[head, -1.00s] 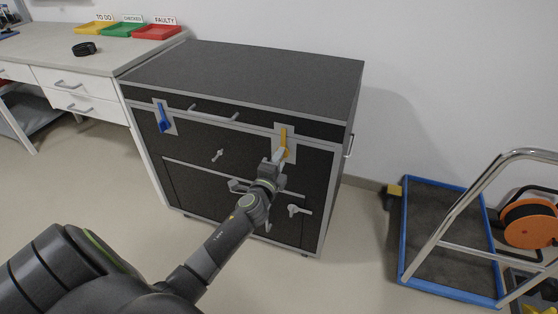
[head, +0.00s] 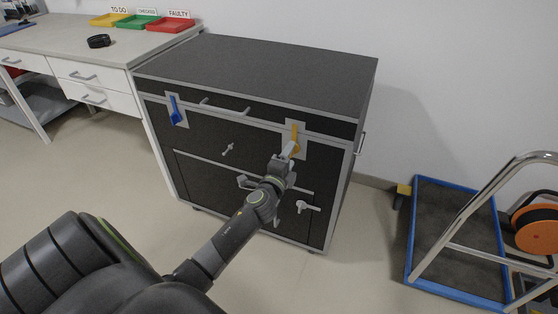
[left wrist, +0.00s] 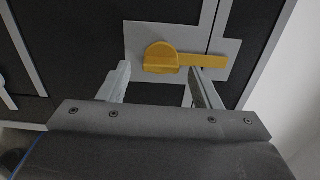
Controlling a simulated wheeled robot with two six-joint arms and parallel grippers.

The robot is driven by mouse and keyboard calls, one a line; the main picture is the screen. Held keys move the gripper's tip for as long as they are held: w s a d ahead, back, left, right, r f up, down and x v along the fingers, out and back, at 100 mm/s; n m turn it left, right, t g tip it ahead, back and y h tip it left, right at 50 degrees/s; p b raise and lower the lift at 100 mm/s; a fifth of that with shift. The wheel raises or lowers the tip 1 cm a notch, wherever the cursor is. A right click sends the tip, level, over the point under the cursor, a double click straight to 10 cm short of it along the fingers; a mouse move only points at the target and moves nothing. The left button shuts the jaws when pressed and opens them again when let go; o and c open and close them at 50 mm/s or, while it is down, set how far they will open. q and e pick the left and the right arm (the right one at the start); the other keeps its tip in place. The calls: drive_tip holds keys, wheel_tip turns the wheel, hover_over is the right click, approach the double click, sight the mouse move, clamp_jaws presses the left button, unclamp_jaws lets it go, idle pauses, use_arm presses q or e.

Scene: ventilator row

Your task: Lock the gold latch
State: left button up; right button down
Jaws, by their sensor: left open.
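The gold latch (head: 295,134) sits on a light plate at the upper right of the dark cabinet's front (head: 215,150). Its handle points up in the head view. In the left wrist view the gold latch (left wrist: 161,58) has a rounded body, and its handle reaches right across a seam. My left gripper (head: 288,153) is open and empty, just in front of and below the latch. In the left wrist view the fingers (left wrist: 160,72) are spread, one left of the rounded body, the other just below the handle. I cannot tell whether they touch it. My right gripper is out of view.
A blue latch (head: 175,110) hangs downward on the cabinet's upper left. Grey handles and a knob (head: 308,207) stick out of the front. A desk (head: 60,45) with coloured trays stands left. A blue-edged trolley (head: 453,240) stands right, with bare floor between.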

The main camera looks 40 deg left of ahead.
use_arm(q)
drive_tip(key=v, duration=1.7)
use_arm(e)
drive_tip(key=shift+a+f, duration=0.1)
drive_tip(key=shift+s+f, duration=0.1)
